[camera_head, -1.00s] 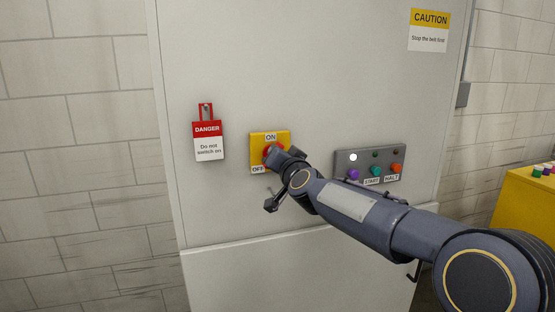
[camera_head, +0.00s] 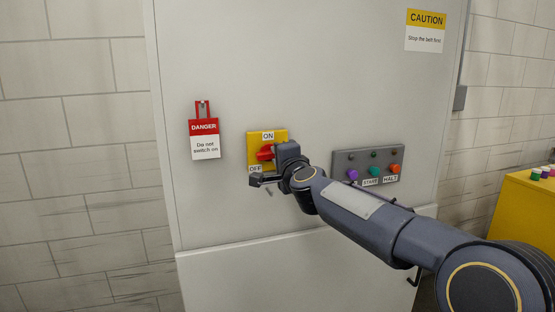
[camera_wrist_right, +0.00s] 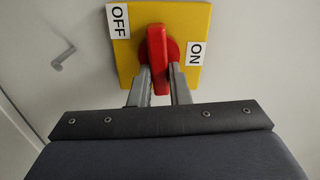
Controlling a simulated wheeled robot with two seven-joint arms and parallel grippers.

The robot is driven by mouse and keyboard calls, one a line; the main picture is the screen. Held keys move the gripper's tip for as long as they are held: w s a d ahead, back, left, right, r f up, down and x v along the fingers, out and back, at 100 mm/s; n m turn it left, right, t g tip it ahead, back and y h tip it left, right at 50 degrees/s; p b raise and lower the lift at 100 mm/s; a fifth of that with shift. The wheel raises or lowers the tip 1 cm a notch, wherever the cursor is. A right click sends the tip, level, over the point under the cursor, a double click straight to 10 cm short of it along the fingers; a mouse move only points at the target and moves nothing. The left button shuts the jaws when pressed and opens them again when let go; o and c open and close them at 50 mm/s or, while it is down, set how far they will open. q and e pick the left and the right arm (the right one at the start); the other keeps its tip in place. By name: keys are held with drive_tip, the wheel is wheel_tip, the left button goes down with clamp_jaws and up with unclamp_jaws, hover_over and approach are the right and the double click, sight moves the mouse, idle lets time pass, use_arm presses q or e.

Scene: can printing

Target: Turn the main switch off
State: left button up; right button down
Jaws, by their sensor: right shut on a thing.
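The main switch is a red rotary handle (camera_head: 265,153) on a yellow plate (camera_head: 252,142) fixed to the cabinet door. The ON label (camera_head: 268,136) is at the plate's top and the OFF label (camera_head: 255,169) at its lower left. The handle points left in the head view. In the wrist view the red handle (camera_wrist_right: 157,55) stands upright, its top end near the OFF label (camera_wrist_right: 118,20). My right gripper (camera_wrist_right: 159,82) is shut on the handle, one finger on each side; the right gripper (camera_head: 274,162) partly covers the switch in the head view. My left gripper is not in view.
A red-and-white DANGER tag (camera_head: 205,140) hangs left of the switch. A grey button panel (camera_head: 345,160) with START and HALT labels is to the right, near my forearm; its lamps look dark. A CAUTION sign (camera_head: 425,30) is at upper right and a yellow bench (camera_head: 520,210) at far right.

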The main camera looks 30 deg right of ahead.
drive_tip(key=shift+f+m, duration=0.15)
drive_tip(key=shift+m, duration=0.45)
drive_tip(key=c, duration=1.4)
unclamp_jaws()
drive_tip(key=shift+o, duration=0.2)
drive_tip(key=v, duration=0.7)
drive_tip(key=shift+s+a, duration=0.15)
drive_tip(key=shift+s, duration=0.25)
